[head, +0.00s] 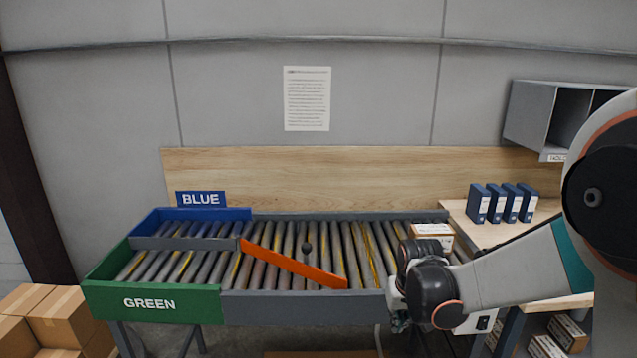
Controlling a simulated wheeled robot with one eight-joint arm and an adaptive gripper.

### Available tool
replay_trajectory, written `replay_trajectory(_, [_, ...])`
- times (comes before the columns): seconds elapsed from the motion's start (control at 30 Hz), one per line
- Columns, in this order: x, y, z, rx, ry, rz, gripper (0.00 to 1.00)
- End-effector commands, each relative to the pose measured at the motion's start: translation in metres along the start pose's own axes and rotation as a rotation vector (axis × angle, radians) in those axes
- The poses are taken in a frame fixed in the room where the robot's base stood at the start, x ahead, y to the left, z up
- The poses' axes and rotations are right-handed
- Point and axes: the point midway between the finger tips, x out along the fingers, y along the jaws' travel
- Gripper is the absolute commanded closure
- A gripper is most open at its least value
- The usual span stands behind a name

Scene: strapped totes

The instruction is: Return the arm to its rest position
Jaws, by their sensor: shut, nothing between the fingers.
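My arm reaches in from the right side of the head view, bent at the elbow. Its dark wrist is in front of the right end of the roller conveyor (300,306). My gripper (399,318) is partly visible at the left of the wrist, low by the conveyor's front rail. It is shut and empty, though its fingers are small and mostly hidden. A white and brown box (432,232) stands behind the wrist, at the conveyor's right end; its lower part is hidden.
An orange diverter bar (292,265) lies slantwise across the rollers, with a dark knob beside it. Blue (240,213) and green (150,302) lanes are at the left. Blue binders (495,203) stand on the right table. A grey cubby shelf (540,118) hangs above. Cartons (60,315) sit at lower left.

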Motion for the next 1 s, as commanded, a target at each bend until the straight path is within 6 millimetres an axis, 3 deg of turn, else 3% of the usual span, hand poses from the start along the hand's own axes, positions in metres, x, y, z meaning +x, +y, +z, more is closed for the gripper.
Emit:
replay_trajectory(0.03, [-0.018,0.000,0.006,0.000,0.013,0.000,1.00])
replay_trajectory(0.2, [-0.068,0.000,0.023,0.000,0.062,0.000,1.00])
replay_trajectory(0.5, [-0.140,0.000,0.069,0.000,0.147,0.000,1.00])
replay_trajectory(0.8, [-0.186,0.000,0.125,0.000,0.233,0.000,1.00])
replay_trajectory(1.0, [-0.202,0.000,0.162,0.000,0.288,0.000,1.00])
